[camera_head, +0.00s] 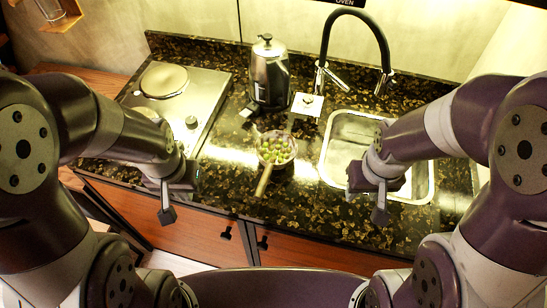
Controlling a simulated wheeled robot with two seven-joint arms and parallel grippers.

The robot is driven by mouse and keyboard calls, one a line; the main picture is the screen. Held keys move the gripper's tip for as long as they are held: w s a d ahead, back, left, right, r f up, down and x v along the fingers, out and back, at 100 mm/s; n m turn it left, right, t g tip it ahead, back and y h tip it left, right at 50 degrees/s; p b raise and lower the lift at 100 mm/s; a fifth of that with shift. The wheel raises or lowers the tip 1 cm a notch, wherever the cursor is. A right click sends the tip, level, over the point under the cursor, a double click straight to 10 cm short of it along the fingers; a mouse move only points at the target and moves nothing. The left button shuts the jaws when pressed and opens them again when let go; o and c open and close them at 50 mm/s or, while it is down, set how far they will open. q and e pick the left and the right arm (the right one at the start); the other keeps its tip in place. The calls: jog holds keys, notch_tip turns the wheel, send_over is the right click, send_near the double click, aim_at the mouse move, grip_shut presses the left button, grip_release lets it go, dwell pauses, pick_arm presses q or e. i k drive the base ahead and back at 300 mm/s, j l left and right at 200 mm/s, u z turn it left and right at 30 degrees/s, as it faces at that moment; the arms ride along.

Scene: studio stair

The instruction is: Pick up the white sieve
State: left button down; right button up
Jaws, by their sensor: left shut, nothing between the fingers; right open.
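A small round sieve (289,156) with a pale rim stands on the dark speckled counter near the middle, with several green round pieces in it. Its tan handle (263,182) points toward the counter's front edge. My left gripper (167,214) is shut and empty, left of the sieve near the front edge of the counter. My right gripper (380,214) is open and empty, right of the sieve in front of the sink. Neither gripper touches the sieve. The underside of the sieve is hidden.
A metal kettle (269,75) stands behind the sieve, with a small white card-like piece (307,104) beside it. A sink (340,150) with a black faucet (357,14) is at the right. A hotplate (163,81) is at the left. Speckled counter (225,185) is clear left of the handle.

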aim_at(275, 149)
jog(key=j+z, duration=0.15)
jog(key=z, duration=0.2)
jog(key=j+z, duration=0.1)
jog(key=z, duration=0.2)
jog(key=k+j+z, duration=0.1)
jog(key=j, duration=0.3)
jog(key=k+j+z, duration=0.1)
jog(key=j, duration=0.3)
jog(key=k+j+z, duration=0.1)
jog(key=j, duration=0.3)
jog(key=k+j+z, duration=0.1)
jog(key=j, duration=0.3)
jog(key=k+j+z, duration=0.1)
jog(key=j, duration=0.3)
jog(key=k, duration=0.1)
